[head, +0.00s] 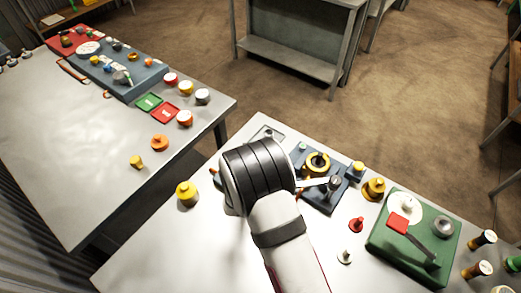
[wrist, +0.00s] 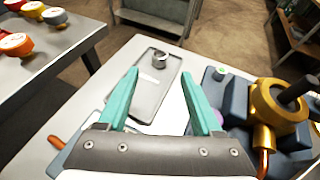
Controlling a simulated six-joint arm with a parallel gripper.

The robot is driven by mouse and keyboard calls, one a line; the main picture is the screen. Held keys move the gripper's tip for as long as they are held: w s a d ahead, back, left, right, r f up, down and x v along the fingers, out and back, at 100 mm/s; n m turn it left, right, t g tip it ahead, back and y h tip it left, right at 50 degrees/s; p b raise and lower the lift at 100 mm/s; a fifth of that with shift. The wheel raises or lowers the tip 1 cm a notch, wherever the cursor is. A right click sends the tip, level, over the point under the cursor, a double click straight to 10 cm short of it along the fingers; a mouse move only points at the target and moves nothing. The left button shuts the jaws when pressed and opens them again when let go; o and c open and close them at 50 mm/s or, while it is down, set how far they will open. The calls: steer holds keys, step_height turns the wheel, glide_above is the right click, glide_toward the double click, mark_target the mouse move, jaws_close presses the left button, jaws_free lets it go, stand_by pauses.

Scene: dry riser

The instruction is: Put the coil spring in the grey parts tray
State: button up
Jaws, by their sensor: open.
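The grey parts tray (wrist: 150,102) lies flat on the near table, beyond and between my fingers in the wrist view. A small silver ring-shaped piece, which looks like the coil spring (wrist: 160,59), sits inside the tray near its far end. My gripper (wrist: 158,72) is open, with its two teal fingers apart and nothing between them. The fingers are on the near side of the spring and look apart from it. In the head view the far part of the tray (head: 260,136) shows behind my black wrist, which hides the fingers.
A dark blue block with a brass valve (wrist: 278,103) stands close to my right finger. A green board (head: 385,240) and several small fittings lie to the right in the head view. A second table (head: 90,160) stands at left, across a gap.

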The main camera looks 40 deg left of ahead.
steer(key=shift+s+d+r, duration=0.2)
steer(key=shift+s, duration=0.25)
steer(key=w+d+r+m+t+h, duration=0.2)
steer(key=w+d+r+m+h, duration=0.4)
steer(key=d, duration=0.5)
steer(key=s+d+r+m+g+h, duration=0.1)
steer(key=d+r+m+g+h, duration=0.3)
steer(key=d+m, duration=0.55)
steer(key=s+d+r+m+g+h, duration=0.1)
steer(key=s+d+r+m+h, duration=0.3)
steer(key=d, duration=0.9)
steer(key=s+d+r+m+g+y, duration=0.25)
steer(key=s+d+m+g, duration=0.75)
steer(key=s+m, duration=0.65)
steer(key=s+a+m+y, duration=0.7)
steer(key=s+m+y, duration=0.1)
steer(key=m, duration=0.2)
steer(key=shift+s+a+f, duration=0.15)
steer(key=shift+s+f, duration=0.05)
steer(key=shift+s, duration=0.1)
